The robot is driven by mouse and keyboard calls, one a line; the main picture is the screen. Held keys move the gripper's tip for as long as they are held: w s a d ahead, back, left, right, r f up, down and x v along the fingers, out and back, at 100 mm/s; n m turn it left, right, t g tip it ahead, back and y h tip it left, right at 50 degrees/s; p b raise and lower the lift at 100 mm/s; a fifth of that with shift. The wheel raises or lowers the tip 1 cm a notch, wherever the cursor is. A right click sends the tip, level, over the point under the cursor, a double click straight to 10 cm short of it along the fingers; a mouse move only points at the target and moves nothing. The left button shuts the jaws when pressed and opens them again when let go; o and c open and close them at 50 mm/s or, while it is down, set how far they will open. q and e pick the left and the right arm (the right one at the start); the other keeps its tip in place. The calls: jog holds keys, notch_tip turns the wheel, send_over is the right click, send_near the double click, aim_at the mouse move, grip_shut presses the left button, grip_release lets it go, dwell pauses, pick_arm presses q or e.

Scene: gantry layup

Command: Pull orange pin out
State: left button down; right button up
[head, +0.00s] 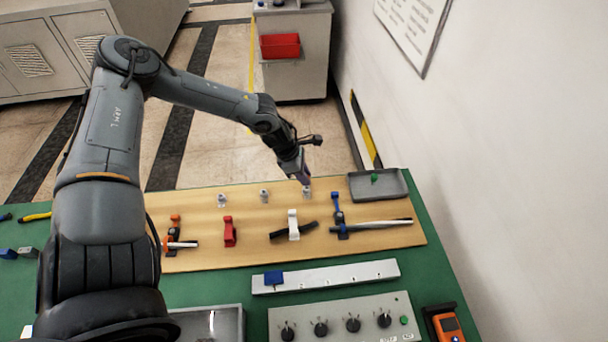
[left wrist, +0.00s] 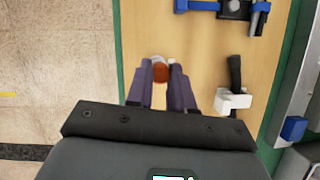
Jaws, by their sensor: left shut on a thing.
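The orange pin (left wrist: 160,72) shows as a round orange top between my left gripper's fingers in the left wrist view. A pale holder (left wrist: 158,58) peeks out just beyond it. In the head view my left gripper (head: 305,180) points down at the rightmost of the small grey holders (head: 307,191) along the board's far edge. The gripper is shut on the orange pin, which its fingers hide in the head view. I cannot tell how deep the pin sits in the holder. My right gripper is not in view.
Two more grey holders (head: 264,195) stand to the left on the wooden board (head: 205,207). Red (head: 230,232), white (head: 293,225) and blue (head: 338,210) clamp-like parts stand nearer. A grey tray (head: 395,186) with a green piece lies close on the right.

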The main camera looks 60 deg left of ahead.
pick_arm(q)
jog(key=shift+r, duration=0.2)
jog(key=shift+r+p, duration=1.25)
jog(key=shift+r, duration=0.35)
jog(key=shift+w, duration=0.1)
